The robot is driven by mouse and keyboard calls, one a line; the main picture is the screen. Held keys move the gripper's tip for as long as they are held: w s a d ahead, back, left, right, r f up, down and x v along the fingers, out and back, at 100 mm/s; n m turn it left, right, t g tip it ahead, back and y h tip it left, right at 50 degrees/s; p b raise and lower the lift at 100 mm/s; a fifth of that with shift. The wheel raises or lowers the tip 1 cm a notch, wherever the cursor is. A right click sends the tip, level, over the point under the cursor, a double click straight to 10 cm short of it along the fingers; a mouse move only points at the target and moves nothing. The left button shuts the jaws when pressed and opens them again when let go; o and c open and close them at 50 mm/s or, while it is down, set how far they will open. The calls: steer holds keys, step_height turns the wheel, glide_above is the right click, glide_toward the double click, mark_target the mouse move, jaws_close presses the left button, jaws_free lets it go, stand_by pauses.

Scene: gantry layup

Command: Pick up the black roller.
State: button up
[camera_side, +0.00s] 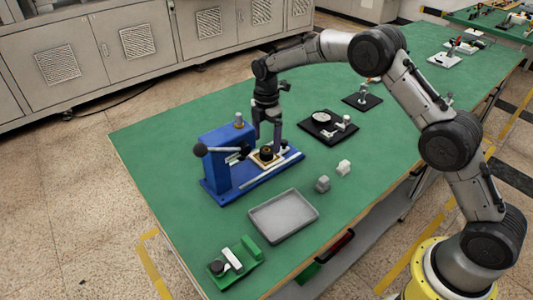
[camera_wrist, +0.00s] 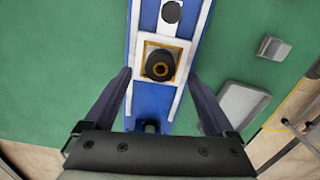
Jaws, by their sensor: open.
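A short black roller (camera_side: 267,153) with a brass-coloured centre stands on a tan square plate on the blue press-like fixture (camera_side: 222,172). In the wrist view the roller (camera_wrist: 159,65) shows from above, inside the tan-edged square (camera_wrist: 176,45). My gripper (camera_side: 267,138) is over the fixture, pointing down, with its fingers close above the roller. In the wrist view my gripper (camera_wrist: 160,76) is open, with one dark finger on each side of the blue fixture and the roller between them. I cannot tell the exact height gap.
The fixture has a lever with a black knob (camera_side: 199,150). A grey tray (camera_side: 283,216) lies in front, with two small blocks (camera_side: 323,184) (camera_side: 344,167) nearby. A green holder (camera_side: 236,262) stands at the front left. Black plates with parts (camera_side: 327,127) lie behind. Green table is clear at the left.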

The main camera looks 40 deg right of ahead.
mark_target(267, 149)
steer(key=shift+f, duration=1.6)
jaws_close()
